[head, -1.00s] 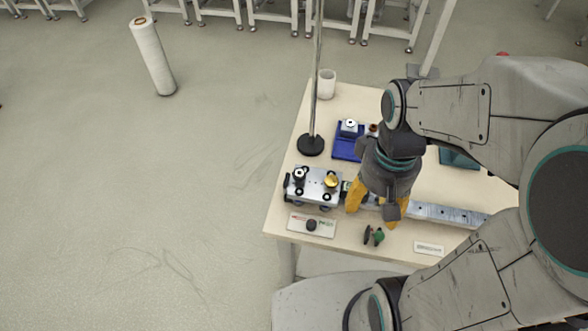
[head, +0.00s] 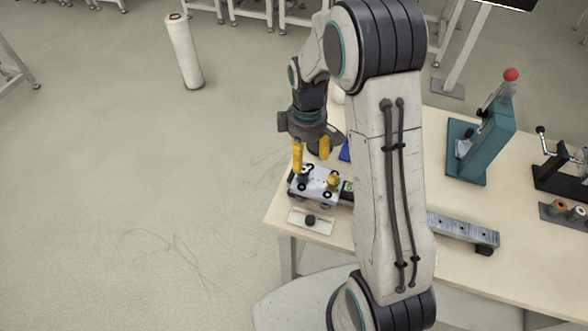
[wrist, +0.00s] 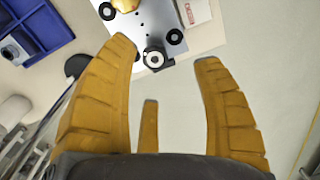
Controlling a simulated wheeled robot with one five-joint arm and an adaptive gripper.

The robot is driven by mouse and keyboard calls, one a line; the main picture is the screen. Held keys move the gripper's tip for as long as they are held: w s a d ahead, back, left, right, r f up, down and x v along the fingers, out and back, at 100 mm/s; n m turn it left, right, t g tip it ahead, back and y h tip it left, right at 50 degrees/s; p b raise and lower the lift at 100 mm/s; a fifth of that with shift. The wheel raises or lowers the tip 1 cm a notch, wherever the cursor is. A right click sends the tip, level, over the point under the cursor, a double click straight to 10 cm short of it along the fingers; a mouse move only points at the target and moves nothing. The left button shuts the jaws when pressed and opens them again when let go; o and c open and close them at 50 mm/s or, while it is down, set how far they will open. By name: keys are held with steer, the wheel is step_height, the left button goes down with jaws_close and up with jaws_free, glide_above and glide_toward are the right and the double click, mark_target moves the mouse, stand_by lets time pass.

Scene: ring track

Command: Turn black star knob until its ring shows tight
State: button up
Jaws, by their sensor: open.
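A metal block (head: 318,187) sits near the table's left front edge. On its left part stands a black knob (head: 303,177) with a pale ring on top; it also shows in the wrist view (wrist: 156,59). Whether it is star-shaped, or what its ring marks, is too small to tell. A gold knob (head: 333,181) stands to its right. My gripper (head: 311,167) is open and empty, pointing down above the block's left part. In the wrist view the black knob appears between and just beyond the yellow fingertips (wrist: 166,52), with no contact visible.
A blue tray (wrist: 35,25) is close by, partly hidden in the head view. A teal press (head: 483,145), metal rail (head: 463,231) and black clamp (head: 562,175) stand to the right. My arm hides the table's middle.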

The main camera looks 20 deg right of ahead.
mark_target(303, 169)
steer(key=shift+w+r+n, duration=0.1)
steer(key=shift+w+n, duration=0.3)
steer(key=shift+n, duration=0.4)
steer(key=n, duration=0.3)
steer(key=shift+w+t, duration=0.25)
steer(key=shift+t, duration=0.05)
steer(key=shift+n, duration=0.5)
steer(key=shift+f+p, duration=0.55)
steer(key=shift+f, duration=3.15)
steer(key=shift+o, duration=0.2)
steer(key=c, duration=1.2)
